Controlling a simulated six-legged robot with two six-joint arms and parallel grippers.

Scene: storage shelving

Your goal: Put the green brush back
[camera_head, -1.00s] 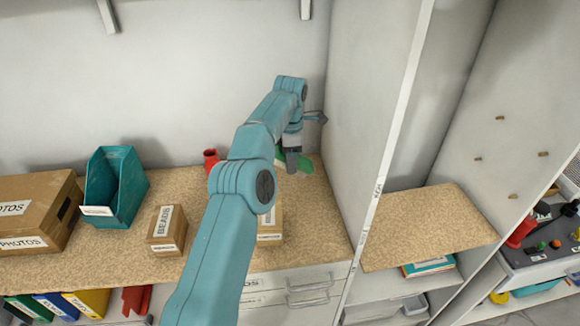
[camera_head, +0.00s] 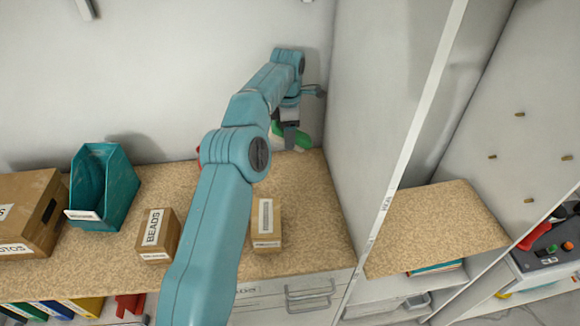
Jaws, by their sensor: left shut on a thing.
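The green brush (camera_head: 303,138) is in my left gripper (camera_head: 290,138), at the back right of the corkboard-coloured worktop, close to the back wall and the tall white panel. The gripper is shut on it. Only parts of the brush show on either side of the gripper; the rest is hidden behind it. I cannot tell whether the brush touches the worktop. My right gripper is not in view.
On the worktop (camera_head: 318,225) stand a teal bin (camera_head: 112,190), a BEADS box (camera_head: 158,238), another small box (camera_head: 266,226) and a larger cardboard box (camera_head: 25,205). A tall white panel (camera_head: 375,110) bounds the right. Pegs (camera_head: 520,114) stick out of the wall beyond it.

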